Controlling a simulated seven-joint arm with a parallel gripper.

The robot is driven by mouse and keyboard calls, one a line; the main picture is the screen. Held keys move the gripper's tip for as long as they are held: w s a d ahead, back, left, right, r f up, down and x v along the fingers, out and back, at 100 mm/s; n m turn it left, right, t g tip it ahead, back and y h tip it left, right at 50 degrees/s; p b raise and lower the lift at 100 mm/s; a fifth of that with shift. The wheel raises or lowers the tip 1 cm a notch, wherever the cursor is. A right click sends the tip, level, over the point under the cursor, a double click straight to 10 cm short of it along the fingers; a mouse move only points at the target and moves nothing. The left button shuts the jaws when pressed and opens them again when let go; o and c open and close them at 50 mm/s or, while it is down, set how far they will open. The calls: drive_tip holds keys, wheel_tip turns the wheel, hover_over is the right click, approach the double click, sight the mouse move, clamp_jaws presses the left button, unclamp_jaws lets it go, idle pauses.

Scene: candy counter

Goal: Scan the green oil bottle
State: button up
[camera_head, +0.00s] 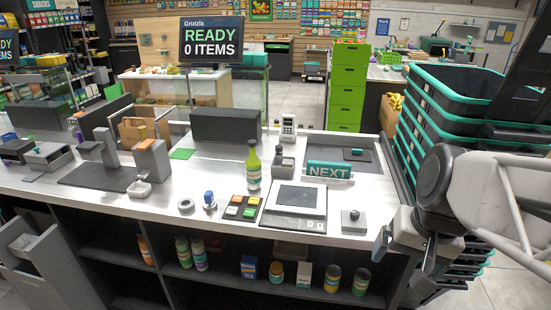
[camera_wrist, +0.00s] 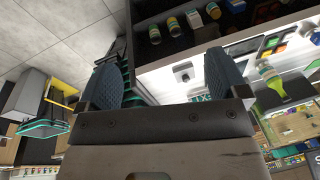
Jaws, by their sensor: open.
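The green oil bottle (camera_head: 253,168) stands upright on the white counter, left of a flat scanner-like plate with a dark glass pane (camera_head: 296,197). It has a dark cap and a pale label band. In the wrist view a green bottle (camera_wrist: 271,78) shows at the right, outside my fingers. My gripper (camera_head: 382,241) is at the counter's front right edge, well to the right of the bottle. In the wrist view my gripper (camera_wrist: 163,78) has its two blue-padded fingers wide apart with nothing between them. A screen (camera_head: 211,40) reads "READY 0 ITEMS".
A panel of coloured buttons (camera_head: 240,207) lies in front of the bottle. A NEXT sign (camera_head: 328,171), card terminal (camera_head: 288,128) and small grey box (camera_head: 353,221) stand nearby. Stacked dark baskets (camera_head: 425,110) rise at right. Several bottles and cans sit on the shelf below.

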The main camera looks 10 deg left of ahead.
drive_tip(key=w+a+f+m+g+y, duration=0.1)
drive_tip(key=w+a+f+m+y, duration=0.25)
drive_tip(key=w+a, duration=0.65)
drive_tip(key=w+a+f+m+g+y, duration=0.15)
drive_tip(key=w+a+m+y, duration=0.45)
drive_tip(key=w, duration=0.9)
drive_tip(key=w+a+f+m+g+y, duration=0.1)
drive_tip(key=w+a+f+m+y, duration=0.15)
drive_tip(key=w+a, duration=0.8)
drive_tip(key=m+t+y, duration=0.2)
drive_tip(key=m+y, duration=0.2)
approach(253, 167)
drive_tip(key=w+a+f, duration=0.2)
drive_tip(key=w+a, duration=0.1)
drive_tip(key=shift+f, duration=0.2)
drive_tip(key=shift+a, duration=1.25)
drive_tip(key=shift+a+r, duration=0.15)
drive_tip(key=shift+a, duration=2.45)
